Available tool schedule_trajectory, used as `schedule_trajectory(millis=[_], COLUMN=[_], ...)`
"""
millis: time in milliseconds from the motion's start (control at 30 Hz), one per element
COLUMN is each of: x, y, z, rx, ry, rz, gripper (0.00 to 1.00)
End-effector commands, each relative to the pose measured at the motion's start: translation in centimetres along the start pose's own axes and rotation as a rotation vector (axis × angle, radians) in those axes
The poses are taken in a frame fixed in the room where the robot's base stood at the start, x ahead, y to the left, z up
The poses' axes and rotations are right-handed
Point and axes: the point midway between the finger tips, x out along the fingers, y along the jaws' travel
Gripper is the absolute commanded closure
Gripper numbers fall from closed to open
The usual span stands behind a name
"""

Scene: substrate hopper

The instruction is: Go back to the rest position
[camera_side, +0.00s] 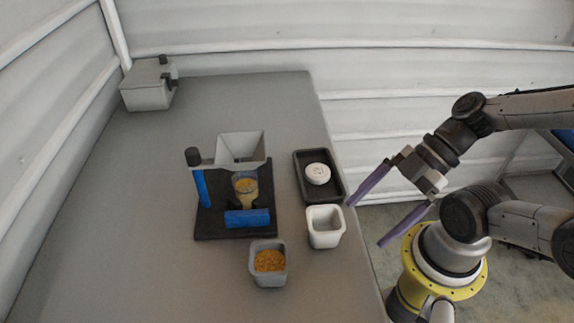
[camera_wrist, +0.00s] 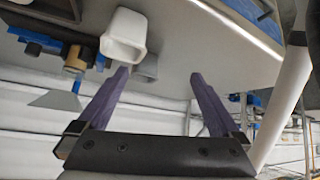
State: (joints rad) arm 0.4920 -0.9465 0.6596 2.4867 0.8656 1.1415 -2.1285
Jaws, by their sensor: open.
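My gripper (camera_side: 372,214) has two long purple fingers spread apart, with nothing between them. In the side view it hangs in the air just off the right edge of the table, beside the white cup and the black tray. In the wrist view my gripper (camera_wrist: 163,85) also shows open and empty, with its fingers reaching toward the table. The table (camera_side: 130,215) is grey and lies to the left of the arm.
A hopper (camera_side: 241,148) stands on a black base over a container of orange grains. A grey cup (camera_side: 268,279) of grains, an empty-looking white cup (camera_side: 325,238) and a black tray (camera_side: 332,193) with a white round lid (camera_side: 317,173) are nearby. A grey box (camera_side: 147,92) sits far back.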

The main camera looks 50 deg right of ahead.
Motion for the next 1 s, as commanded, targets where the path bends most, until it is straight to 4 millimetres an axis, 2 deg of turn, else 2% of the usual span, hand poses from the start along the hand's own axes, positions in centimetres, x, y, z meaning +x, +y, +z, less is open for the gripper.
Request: schedule_trajectory(millis=[67, 167, 433, 733, 1000], x=[-1.2, -2.6, -6.4, -10.5, -11.5], y=[-0.7, -0.7, 1.8, 5.8, 6.9], z=[-0.2, 0.0, 0.0, -0.3, 0.2], rx=[-0.016, 0.028, 0.245, 0.635, 0.924], ry=[-0.097, -0.206, -0.383, -0.364, -0.287], rz=[-0.043, -0.038, 0.154, 0.496, 0.633], gripper=[0.0, 0.0, 0.0, 0.0, 0.0])
